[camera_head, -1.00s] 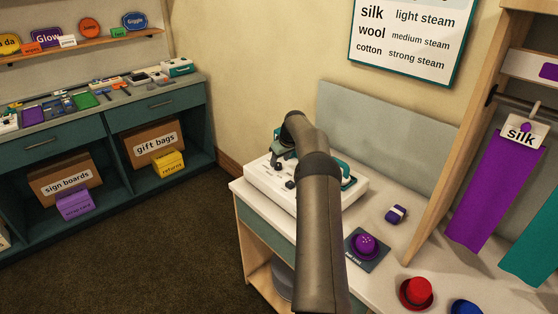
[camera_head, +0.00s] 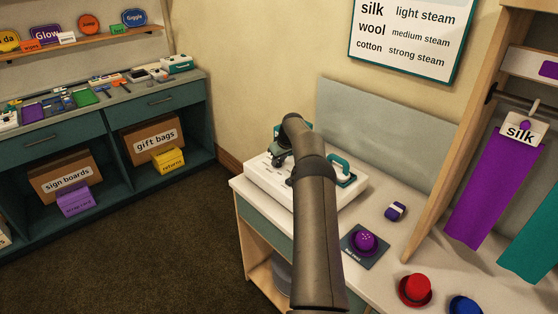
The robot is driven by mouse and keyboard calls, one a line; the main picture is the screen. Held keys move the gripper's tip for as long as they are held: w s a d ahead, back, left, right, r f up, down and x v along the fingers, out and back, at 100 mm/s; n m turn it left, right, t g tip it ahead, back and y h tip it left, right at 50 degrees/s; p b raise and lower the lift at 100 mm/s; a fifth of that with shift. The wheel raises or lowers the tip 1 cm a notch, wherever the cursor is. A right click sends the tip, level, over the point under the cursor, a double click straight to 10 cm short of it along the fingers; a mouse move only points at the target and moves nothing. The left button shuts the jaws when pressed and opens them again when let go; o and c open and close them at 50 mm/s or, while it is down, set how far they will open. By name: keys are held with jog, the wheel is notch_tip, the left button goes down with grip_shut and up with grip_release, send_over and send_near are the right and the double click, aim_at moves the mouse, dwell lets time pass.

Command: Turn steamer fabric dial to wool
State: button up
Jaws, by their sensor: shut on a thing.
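The steamer (camera_head: 265,183) is a white box with a teal handle (camera_head: 343,171) at its right end, standing on the pale counter. My arm reaches over it from the front and hides much of its top. My gripper (camera_head: 281,161) is low over the left part of the steamer's top, mostly seen from behind. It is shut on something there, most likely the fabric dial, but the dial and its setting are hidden. A wall chart (camera_head: 411,36) reads silk light steam, wool medium steam, cotton strong steam.
On the counter right of my arm are a purple hat (camera_head: 364,242) on a dark mat, a small purple and white block (camera_head: 395,211), a red hat (camera_head: 415,290) and a blue hat (camera_head: 465,306). A wooden rack with a purple cloth (camera_head: 494,188) labelled silk stands at right.

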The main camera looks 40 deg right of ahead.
jog(key=shift+f, duration=0.1)
jog(key=shift+a+m+h+b, duration=0.1)
jog(key=shift+m+h+b, duration=0.4)
jog(key=shift+m+b, duration=0.6)
jog(key=shift+m+h+b, duration=0.3)
jog(key=shift+m+b, duration=0.35)
jog(key=shift+m, duration=0.15)
jog(key=m+h, duration=0.1)
jog(key=m, duration=0.2)
jog(key=shift+w+a+g+b, duration=0.1)
jog(key=shift+g+b, duration=0.25)
jog(key=shift+g, duration=0.05)
jog(key=shift+m+g+h, duration=0.3)
jog(key=shift+m, duration=1)
jog(key=o, duration=1)
